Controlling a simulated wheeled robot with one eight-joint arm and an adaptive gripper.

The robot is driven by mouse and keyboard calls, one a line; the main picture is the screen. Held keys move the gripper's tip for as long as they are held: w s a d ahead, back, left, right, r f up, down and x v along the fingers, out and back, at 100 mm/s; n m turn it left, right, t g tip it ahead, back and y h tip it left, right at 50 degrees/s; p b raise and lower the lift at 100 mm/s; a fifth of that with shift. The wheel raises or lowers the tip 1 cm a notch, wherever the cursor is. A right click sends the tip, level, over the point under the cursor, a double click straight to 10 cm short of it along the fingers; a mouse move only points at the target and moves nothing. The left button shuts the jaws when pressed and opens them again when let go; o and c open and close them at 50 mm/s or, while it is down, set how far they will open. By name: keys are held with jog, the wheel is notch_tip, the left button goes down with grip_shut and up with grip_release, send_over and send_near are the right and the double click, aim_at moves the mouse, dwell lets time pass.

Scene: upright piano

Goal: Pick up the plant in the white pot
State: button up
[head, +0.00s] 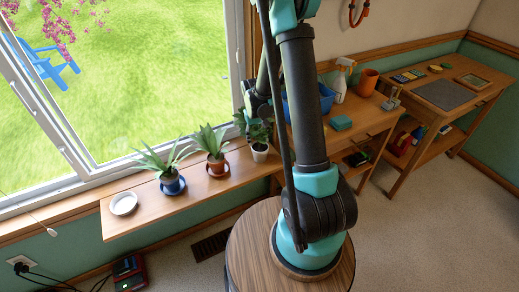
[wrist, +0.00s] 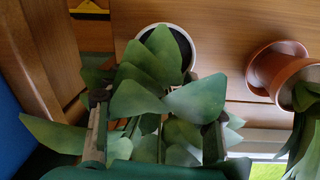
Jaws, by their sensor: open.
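The plant in the white pot (head: 260,154) stands on the wooden sill shelf, just left of the wooden bench, in the head view. In the wrist view its white pot (wrist: 194,43) shows as a round rim with dark soil, with broad green leaves (wrist: 150,95) in front. My gripper (wrist: 155,138) is open, its fingers on either side of the leaves. I cannot tell whether they touch the leaves. In the head view my gripper (head: 255,108) is right above the plant, partly hidden by my arm.
A spiky plant in a terracotta pot (head: 217,166) stands to the left; its pot (wrist: 275,70) is at the wrist view's right. Further left are a blue pot (head: 171,184) and a white plate (head: 123,203). A blue bin (head: 326,98) and spray bottle (head: 341,82) stand on the bench.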

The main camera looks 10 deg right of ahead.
jog(key=shift+c, duration=0.4)
grip_shut()
